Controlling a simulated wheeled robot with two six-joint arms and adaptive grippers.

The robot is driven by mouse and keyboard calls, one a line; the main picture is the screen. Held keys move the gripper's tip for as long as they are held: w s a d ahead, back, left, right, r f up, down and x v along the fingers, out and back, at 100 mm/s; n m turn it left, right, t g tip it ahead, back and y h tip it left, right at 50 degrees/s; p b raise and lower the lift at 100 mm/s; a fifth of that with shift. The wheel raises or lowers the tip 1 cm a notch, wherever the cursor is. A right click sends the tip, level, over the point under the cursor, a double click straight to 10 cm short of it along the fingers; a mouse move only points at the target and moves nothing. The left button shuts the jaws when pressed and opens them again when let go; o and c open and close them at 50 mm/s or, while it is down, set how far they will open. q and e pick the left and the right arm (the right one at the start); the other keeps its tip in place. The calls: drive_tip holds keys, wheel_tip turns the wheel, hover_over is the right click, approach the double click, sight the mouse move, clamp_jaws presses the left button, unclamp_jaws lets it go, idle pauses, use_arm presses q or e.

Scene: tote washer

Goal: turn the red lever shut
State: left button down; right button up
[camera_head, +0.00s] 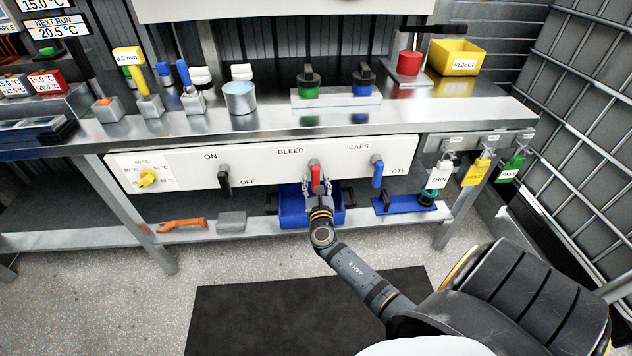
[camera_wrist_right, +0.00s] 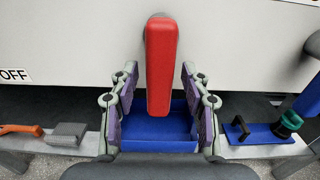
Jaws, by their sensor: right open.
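The red lever (camera_head: 315,178) is mounted on the white panel (camera_head: 240,164) under the word BLEED and hangs straight down. In the right wrist view the red lever (camera_wrist_right: 161,65) stands upright in the middle of the picture. My right gripper (camera_head: 318,188) is at the lever's lower end. In the right wrist view its fingers (camera_wrist_right: 160,98) are spread on either side of the lever, with a gap on both sides. My left gripper is not in view.
A black lever (camera_head: 224,182) by ON and OFF hangs to the left, and a blue lever (camera_head: 377,172) to the right. A yellow knob (camera_head: 148,178) is at the panel's left end. A blue bin (camera_head: 292,212) sits on the lower shelf below the red lever.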

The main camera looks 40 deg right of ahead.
drive_tip(key=v, duration=1.1)
drive_tip(key=shift+s+a, duration=0.25)
drive_tip(key=shift+s, duration=0.05)
drive_tip(key=shift+f, duration=0.1)
